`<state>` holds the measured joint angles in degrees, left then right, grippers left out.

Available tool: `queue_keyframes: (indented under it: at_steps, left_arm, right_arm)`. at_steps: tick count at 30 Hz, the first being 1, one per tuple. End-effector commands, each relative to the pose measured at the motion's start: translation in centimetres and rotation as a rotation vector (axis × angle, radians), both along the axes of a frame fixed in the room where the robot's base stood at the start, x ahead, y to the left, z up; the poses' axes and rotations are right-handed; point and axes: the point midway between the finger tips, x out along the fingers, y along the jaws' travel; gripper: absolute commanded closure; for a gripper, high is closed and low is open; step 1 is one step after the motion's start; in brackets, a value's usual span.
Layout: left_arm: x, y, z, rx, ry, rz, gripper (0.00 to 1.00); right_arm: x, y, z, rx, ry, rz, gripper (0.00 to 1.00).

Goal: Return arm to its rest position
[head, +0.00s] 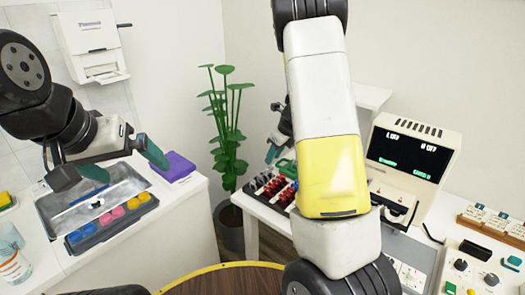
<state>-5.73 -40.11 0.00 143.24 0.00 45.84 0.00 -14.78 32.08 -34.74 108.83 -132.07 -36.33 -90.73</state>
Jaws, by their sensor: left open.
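My right arm (325,105), white with a yellow section, crosses the middle of the view close to the camera. My right gripper (272,154) shows behind it, with teal fingertips over a rack of dark and red items (268,190). The arm partly hides this gripper, and its opening is too small to judge.
The case (75,245) holds blue, pink and yellow round pieces. A purple box (174,166) lies beside it. A jar (14,264) stands at the front left. A potted plant (228,130) stands between the counters. A cream machine with a screen (410,155) stands at right.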

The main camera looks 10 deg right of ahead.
Motion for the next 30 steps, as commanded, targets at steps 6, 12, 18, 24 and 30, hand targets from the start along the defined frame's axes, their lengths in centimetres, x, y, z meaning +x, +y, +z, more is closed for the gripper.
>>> queue_keyframes:
  at_steps: [6,12,18,24,30]
  left_arm:
    - [0.0,0.0,0.0,0.000,0.000,0.000,0.00]
    - [0.0,0.0,0.0,0.000,0.000,0.000,0.00]
    - [0.0,0.0,0.0,0.000,0.000,0.000,0.00]
    - [0.0,0.0,0.0,0.000,0.000,0.000,0.00]
    - [0.0,0.0,0.0,0.000,0.000,0.000,0.00]
  right_arm:
    - [0.5,0.1,0.8,0.021,-0.025,-0.048,0.68]
    - [3.6,0.3,9.2,0.279,-0.208,-0.535,0.68]
    - [1.7,-2.7,19.9,0.759,-0.303,-1.298,0.68]
    - [-6.7,-4.4,24.3,1.238,-0.144,-2.015,0.68]
    - [-18.1,-1.1,23.8,1.564,0.269,-2.666,0.68]
